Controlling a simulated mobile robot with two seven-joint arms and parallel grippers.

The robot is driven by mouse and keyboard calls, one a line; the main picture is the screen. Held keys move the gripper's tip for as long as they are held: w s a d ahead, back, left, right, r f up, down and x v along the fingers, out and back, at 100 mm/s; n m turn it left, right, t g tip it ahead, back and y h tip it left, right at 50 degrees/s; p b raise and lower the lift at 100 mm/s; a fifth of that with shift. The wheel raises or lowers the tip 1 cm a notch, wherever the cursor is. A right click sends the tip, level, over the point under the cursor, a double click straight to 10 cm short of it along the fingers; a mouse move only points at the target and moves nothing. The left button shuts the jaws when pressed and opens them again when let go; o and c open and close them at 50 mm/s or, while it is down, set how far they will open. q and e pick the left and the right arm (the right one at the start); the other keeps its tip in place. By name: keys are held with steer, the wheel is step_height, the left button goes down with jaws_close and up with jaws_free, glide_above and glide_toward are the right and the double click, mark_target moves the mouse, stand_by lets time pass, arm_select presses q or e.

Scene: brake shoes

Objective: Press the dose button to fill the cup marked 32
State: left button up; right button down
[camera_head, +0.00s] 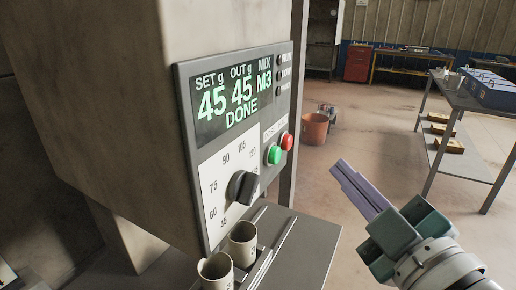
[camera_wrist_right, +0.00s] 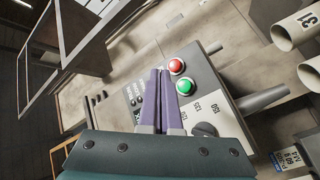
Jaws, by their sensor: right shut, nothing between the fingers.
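The dosing panel (camera_head: 236,150) reads SET g 45, OUT g 45, MIX M3 and DONE. A green button (camera_head: 274,154) and a red button (camera_head: 287,141) sit at its right side, above a black dial (camera_head: 241,187). Both buttons also show in the right wrist view, green (camera_wrist_right: 185,86) and red (camera_wrist_right: 176,66). My right gripper (camera_head: 339,168), with purple fingers, is shut and empty, apart from the panel to its right. Two cups, a nearer one (camera_head: 216,270) and a farther one (camera_head: 243,243), stand below the panel; I cannot read 32 on either. My left gripper is not in view.
In the right wrist view, a cup marked 31 (camera_wrist_right: 291,35) and a label card (camera_wrist_right: 292,158) show at right. A workbench (camera_head: 466,100) with blue cases stands at the back right. An orange bucket (camera_head: 314,128) is on the floor. Space between gripper and panel looks clear.

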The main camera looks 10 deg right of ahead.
mark_target(278, 142)
steer(key=shift+w+a+b, duration=0.3)
steer(key=shift+w+a, duration=0.25)
steer(key=shift+a, duration=0.25)
steer(key=shift+w+a+b, duration=0.35)
steer(key=shift+w+a, duration=0.2)
steer(key=shift+a, duration=0.3)
steer(key=shift+w+a+b, duration=0.3)
steer(key=shift+w+a, duration=0.25)
steer(key=shift+a, duration=0.25)
steer(key=shift+a, duration=0.1)
steer(key=shift+w+a, duration=0.2)
steer(key=shift+a, duration=0.05)
steer(key=shift+w+a+b, duration=0.25)
steer(key=shift+a+b, duration=0.1)
stand_by(0.8)
stand_by(0.4)
steer(key=shift+s+d+p, duration=0.5)
steer(key=shift+d, duration=0.2)
